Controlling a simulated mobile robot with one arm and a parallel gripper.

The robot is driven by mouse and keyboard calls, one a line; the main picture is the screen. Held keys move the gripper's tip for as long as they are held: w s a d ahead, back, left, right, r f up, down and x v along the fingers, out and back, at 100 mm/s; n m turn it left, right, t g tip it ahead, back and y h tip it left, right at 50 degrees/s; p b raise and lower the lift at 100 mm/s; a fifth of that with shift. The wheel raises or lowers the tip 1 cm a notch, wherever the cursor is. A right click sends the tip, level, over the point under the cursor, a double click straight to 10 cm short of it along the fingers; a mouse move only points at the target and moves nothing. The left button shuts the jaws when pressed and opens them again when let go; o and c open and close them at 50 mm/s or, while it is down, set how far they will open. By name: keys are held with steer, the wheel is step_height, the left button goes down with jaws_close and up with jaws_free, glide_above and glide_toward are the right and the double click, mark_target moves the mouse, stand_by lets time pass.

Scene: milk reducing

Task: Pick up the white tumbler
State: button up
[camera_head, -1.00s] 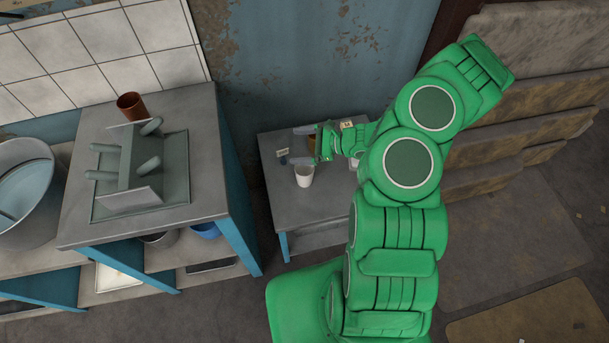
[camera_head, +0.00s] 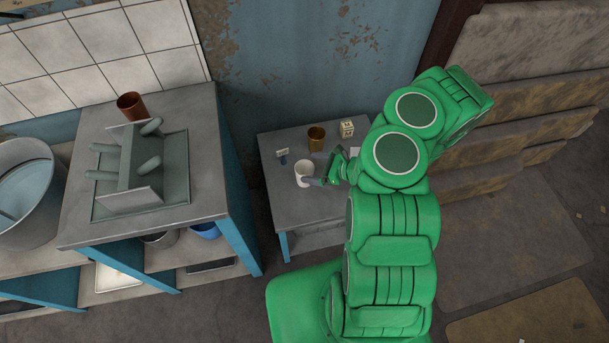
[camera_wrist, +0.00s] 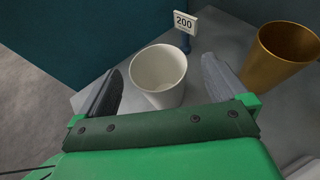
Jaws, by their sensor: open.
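The white tumbler (camera_head: 302,171) stands upright on the small grey table (camera_head: 283,205) in the head view. In the wrist view the white tumbler (camera_wrist: 158,76) sits between the two grey fingers, its open mouth facing up. My gripper (camera_head: 315,181) is at the tumbler's right side in the head view. In the wrist view my gripper (camera_wrist: 160,88) is open, with one finger on each side of the tumbler and gaps visible. The tumbler's lower part is partly hidden by the gripper body in the wrist view.
A brass-coloured cup (camera_wrist: 281,55) stands right of the right finger; it also shows in the head view (camera_head: 316,139). A pale box (camera_head: 347,129) is at the table's back. A taller counter (camera_head: 205,150) stands left.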

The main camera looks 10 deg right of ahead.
mark_target(297, 168)
steer(key=shift+x, duration=2.75)
steer(key=shift+s+f, duration=0.15)
steer(key=shift+f, duration=0.05)
steer(key=c, duration=1.1)
steer(key=shift+r, duration=5)
